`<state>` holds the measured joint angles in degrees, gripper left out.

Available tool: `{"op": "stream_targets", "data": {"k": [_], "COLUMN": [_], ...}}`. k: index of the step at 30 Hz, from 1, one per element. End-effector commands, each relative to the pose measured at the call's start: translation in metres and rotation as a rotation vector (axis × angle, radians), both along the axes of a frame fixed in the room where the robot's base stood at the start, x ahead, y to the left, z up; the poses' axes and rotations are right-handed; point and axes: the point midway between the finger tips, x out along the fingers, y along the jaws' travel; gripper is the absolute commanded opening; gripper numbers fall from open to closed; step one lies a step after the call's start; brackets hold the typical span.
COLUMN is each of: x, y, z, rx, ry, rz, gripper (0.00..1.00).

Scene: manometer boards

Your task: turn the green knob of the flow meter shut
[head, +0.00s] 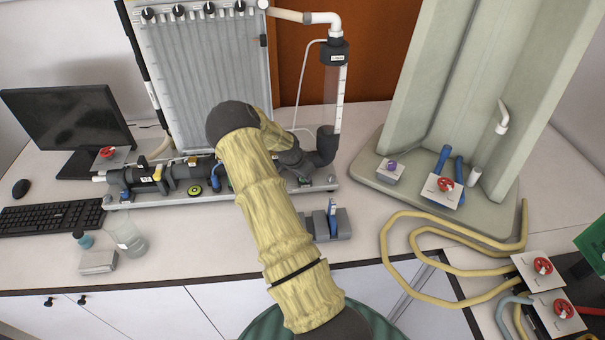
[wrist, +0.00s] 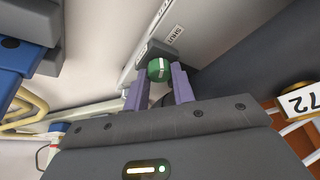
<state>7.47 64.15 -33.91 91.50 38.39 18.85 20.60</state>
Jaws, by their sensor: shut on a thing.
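The green knob (wrist: 159,70) shows in the wrist view as a small round end with a white line across it. My gripper (wrist: 159,83) is shut on it, one purple-grey finger on each side. A white label reading "SHUT" (wrist: 174,33) is on the pale surface just beyond the knob. In the head view my yellow-sleeved arm reaches over the pipework in front of the manometer board (head: 205,80), and the knob and fingertips are hidden. I cannot tell from there which part is the flow meter.
A clear upright tube (head: 333,98) with a black cap stands right of the board. A small stand with a blue item (head: 332,218) is at the counter's front. A beaker (head: 130,240), keyboard (head: 50,218) and monitor (head: 65,120) are left; yellow hoses (head: 391,250) lie right.

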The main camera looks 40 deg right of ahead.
Motion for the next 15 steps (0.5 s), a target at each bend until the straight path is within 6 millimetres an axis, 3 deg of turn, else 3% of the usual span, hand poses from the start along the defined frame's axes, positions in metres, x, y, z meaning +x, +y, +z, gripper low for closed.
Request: {"op": "stream_targets", "data": {"k": [14,15], "x": [0.0006,0.0006], "y": [0.0010,0.0010], "z": [-0.0004,-0.0004], "rx": [0.002,0.002], "ry": [0.000,0.000], "rz": [-0.016,-0.016], "gripper": [0.02,0.33]}}
